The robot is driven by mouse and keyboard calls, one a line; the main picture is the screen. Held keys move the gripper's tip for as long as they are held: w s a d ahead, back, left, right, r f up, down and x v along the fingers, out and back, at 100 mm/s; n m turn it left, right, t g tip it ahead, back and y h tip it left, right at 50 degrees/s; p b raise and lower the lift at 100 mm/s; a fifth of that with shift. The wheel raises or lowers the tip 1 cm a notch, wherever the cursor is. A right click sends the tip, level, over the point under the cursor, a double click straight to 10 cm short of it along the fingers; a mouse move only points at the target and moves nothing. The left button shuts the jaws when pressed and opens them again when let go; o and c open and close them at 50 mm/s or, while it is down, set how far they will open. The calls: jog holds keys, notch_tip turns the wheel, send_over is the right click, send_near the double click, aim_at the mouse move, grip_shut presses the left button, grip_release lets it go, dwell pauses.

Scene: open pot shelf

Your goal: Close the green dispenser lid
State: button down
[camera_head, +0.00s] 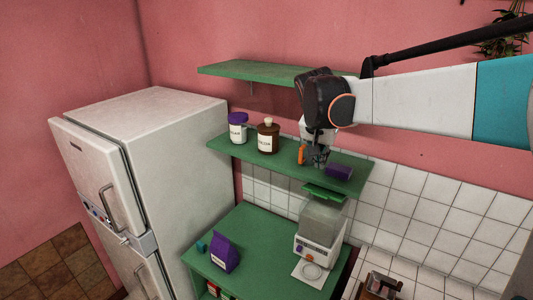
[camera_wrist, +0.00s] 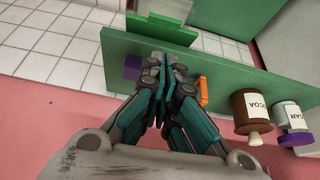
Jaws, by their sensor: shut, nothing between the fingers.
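The dispenser (camera_head: 321,225) stands on the green counter below the shelf, with a grey see-through hopper over a white base. Its green lid (camera_head: 324,192) is at the hopper's top, just below the shelf edge; it looks raised, but its exact angle is unclear. In the wrist view a green piece that appears to be the lid (camera_wrist: 160,29) shows beyond the shelf edge. My gripper (camera_head: 319,162) is shut and empty, pointing down at the shelf, above and apart from the lid. Its closed fingertips also show in the wrist view (camera_wrist: 160,62).
The green shelf (camera_head: 275,165) holds a sugar jar (camera_head: 238,128), a cocoa jar (camera_head: 268,136), an orange item (camera_head: 302,154) beside my gripper and a purple item (camera_head: 338,171). An upper shelf (camera_head: 250,71) is above. A purple carton (camera_head: 225,254) stands on the counter (camera_head: 250,222).

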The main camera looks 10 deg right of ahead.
jog(key=w+r, duration=0.1)
jog(key=p, duration=0.2)
send_over(322, 192)
jog(key=f, duration=0.9)
jog(key=shift+s+a+f, duration=0.15)
jog(key=shift+s+a, duration=0.05)
jog(key=shift+a, duration=0.1)
jog(key=shift+s+a+f, duration=0.15)
jog(key=shift+a+f, duration=0.05)
jog(key=shift+f, duration=0.35)
jog(key=shift+s+a+f, duration=0.15)
jog(key=shift+f, duration=0.35)
jog(key=shift+s+a+f, duration=0.2)
jog(key=shift+f, duration=0.45)
